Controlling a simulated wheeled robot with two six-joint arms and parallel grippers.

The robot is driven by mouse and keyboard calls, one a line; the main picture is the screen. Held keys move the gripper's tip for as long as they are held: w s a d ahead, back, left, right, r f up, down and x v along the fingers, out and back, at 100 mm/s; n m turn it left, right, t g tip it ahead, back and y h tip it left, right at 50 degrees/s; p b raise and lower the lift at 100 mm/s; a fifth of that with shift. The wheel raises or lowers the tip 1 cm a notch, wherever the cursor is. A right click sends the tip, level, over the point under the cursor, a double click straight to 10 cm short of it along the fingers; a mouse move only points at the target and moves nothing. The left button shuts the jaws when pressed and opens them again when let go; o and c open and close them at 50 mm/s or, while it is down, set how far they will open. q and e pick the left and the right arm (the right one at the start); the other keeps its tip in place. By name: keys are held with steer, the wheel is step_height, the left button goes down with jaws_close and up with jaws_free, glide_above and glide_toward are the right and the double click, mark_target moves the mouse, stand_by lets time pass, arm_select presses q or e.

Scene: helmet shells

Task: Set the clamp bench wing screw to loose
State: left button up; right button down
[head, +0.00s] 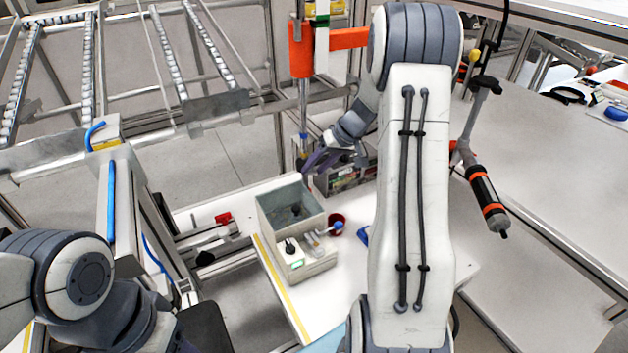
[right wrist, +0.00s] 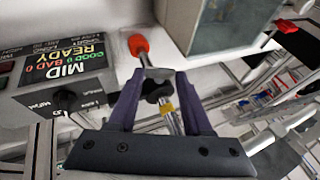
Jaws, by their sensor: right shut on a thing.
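My right gripper (head: 312,162) reaches down beside a metal post in the head view. In the right wrist view its two purple fingers (right wrist: 160,98) are shut on a small black wing screw (right wrist: 157,90). The screw sits on a metal rod with a yellow band (right wrist: 170,110) and a red-orange handle (right wrist: 138,45). A grey control box (right wrist: 65,75) stands left of the fingers, with a black knob and a display reading MID, READY, GOOD 0, BAD 0. The wing screw cannot be made out in the head view. Only links of my left arm show there.
An orange bracket (head: 300,50) is above my right gripper. A screwdriver-like tool (head: 485,195) hangs at the right. Roller racks fill the back left.

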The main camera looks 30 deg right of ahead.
mark_target(315, 172)
steer(key=y+b, duration=0.1)
steer(key=d+f+y+b, duration=0.1)
steer(key=shift+m+y, duration=0.3)
steer(key=y+b, duration=0.2)
steer(key=shift+d+f+m+t+y, duration=0.15)
steer(key=shift+d+m+t+y, duration=0.05)
steer(key=shift+m+t+y, duration=0.1)
steer(key=y+b, duration=0.1)
steer(key=y, duration=0.1)
steer(key=f+m+t+y+b, duration=0.1)
steer(key=y, duration=0.1)
steer(key=shift+d, duration=0.2)
arm_select(q)
step_height(315, 172, down, 9)
steer(key=b, duration=0.2)
arm_select(e)
steer(key=shift+f+m+t+y, duration=0.2)
steer(key=shift+m+t+y, duration=0.45)
steer(key=shift+y, duration=0.65)
arm_select(q)
steer(key=shift+f, duration=0.1)
arm_select(e)
steer(key=shift+c, duration=1.6)
jaws_free()
steer(key=shift+r, duration=0.1)
